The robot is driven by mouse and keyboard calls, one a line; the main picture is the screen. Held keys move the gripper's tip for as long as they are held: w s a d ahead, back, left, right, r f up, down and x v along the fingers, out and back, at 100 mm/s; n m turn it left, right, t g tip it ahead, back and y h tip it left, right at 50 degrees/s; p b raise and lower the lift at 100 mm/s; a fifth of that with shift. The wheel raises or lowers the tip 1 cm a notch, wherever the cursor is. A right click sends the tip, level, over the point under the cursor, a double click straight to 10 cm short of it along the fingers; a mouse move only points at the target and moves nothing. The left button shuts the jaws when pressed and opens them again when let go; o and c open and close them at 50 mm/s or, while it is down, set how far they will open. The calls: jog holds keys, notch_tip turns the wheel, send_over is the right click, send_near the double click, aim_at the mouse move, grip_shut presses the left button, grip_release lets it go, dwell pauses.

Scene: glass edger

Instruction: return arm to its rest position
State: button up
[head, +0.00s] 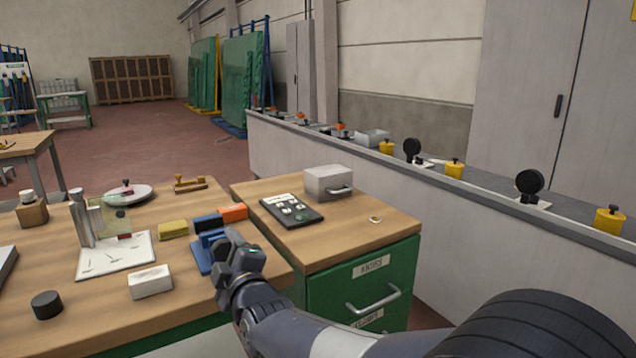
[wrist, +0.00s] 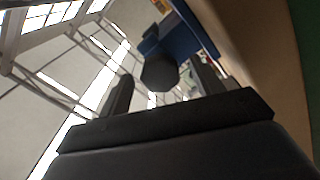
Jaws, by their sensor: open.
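My arm reaches in from the lower right of the head view. My gripper (head: 238,254) is beside the right edge of the wooden bench (head: 205,305), close to a blue holder (head: 203,257). In the wrist view my gripper (wrist: 162,76) has its two dark fingers apart. A dark faceted knob-like end (wrist: 159,73) shows between them, in front of a blue part (wrist: 185,38). I cannot tell whether the fingers touch it.
A green drawer cabinet (head: 335,290) with a grey box (head: 328,183) and a black keypad panel (head: 291,211) stands right of my gripper. A white block (head: 150,282), yellow block (head: 173,230) and black puck (head: 46,305) lie on the bench. A long grey machine (head: 400,210) runs behind.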

jog(key=m+b, duration=0.1)
jog(key=m, duration=0.5)
jog(key=shift+f+m, duration=0.1)
jog(key=shift+m, duration=0.2)
jog(key=m+b, duration=0.2)
jog(key=m, duration=0.4)
dwell(0.4)
